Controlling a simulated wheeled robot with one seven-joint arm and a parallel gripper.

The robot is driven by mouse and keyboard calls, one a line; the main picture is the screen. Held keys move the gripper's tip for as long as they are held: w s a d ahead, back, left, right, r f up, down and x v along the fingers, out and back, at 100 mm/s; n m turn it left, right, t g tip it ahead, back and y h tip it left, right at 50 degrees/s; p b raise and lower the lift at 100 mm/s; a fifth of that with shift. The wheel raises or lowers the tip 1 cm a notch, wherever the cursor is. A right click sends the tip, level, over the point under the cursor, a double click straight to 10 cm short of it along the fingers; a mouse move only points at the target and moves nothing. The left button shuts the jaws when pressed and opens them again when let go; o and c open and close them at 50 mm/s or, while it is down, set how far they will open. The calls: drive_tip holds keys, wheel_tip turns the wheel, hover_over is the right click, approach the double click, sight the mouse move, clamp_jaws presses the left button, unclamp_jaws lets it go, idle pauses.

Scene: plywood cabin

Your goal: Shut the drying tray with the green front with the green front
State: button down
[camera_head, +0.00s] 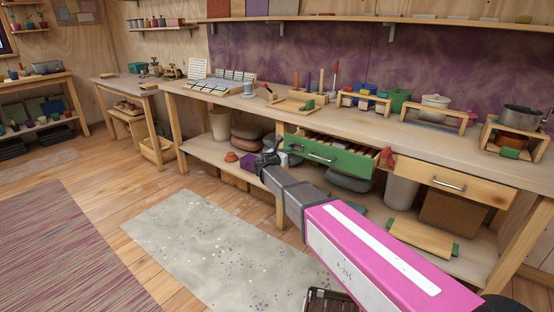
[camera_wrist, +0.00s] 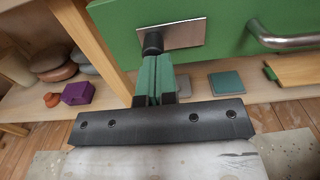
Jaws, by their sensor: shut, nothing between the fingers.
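The drying tray with the green front (camera_head: 345,162) sticks out from under the long workbench, so it stands open. Pale slats show inside it behind the front. Its green front (camera_wrist: 225,18) fills the top of the wrist view, with a metal bar handle (camera_wrist: 288,41) on the right and a flat metal plate (camera_wrist: 185,34) left of the handle. My gripper (camera_head: 268,156) is at the left end of the front in the head view. In the wrist view my gripper (camera_wrist: 154,72) is shut and empty, its fingers just before the plate. I cannot tell whether they touch it.
A closed wooden drawer (camera_head: 455,184) sits to the right under the bench (camera_head: 420,150). A wooden bench leg (camera_wrist: 98,42) stands close left of my gripper. A lower shelf holds a purple block (camera_wrist: 78,93) and stones.

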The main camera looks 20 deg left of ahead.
drive_tip(key=x, duration=1.1)
drive_tip(key=shift+w+r, duration=0.1)
drive_tip(key=shift+w, duration=0.05)
drive_tip(key=shift+w, duration=0.1)
drive_tip(key=shift+s, duration=0.3)
drive_tip(key=v, duration=1.4)
drive_tip(key=s+d+f+m+g, duration=0.3)
drive_tip(key=d+f+m, duration=0.15)
drive_tip(key=d, duration=0.55)
drive_tip(key=s+d+f+m+g+h, duration=0.1)
drive_tip(key=s+d+f+m+g, duration=0.2)
drive_tip(key=d+m, duration=0.5)
drive_tip(key=s+d+f+m+g, duration=0.2)
drive_tip(key=d+f+m+g, duration=0.15)
drive_tip(key=d, duration=0.85)
drive_tip(key=s+d+f+m+g+y, duration=0.3)
drive_tip(key=s+d+m, duration=0.3)
drive_tip(key=s, duration=0.3)
drive_tip(key=s+d+f+m+g+y, duration=0.4)
drive_tip(key=s+d+m, duration=0.3)
drive_tip(key=s+m, duration=0.2)
drive_tip(key=shift+s+d+m+y, duration=0.15)
drive_tip(key=shift+s+m+y, duration=0.15)
drive_tip(key=shift+y, duration=0.1)
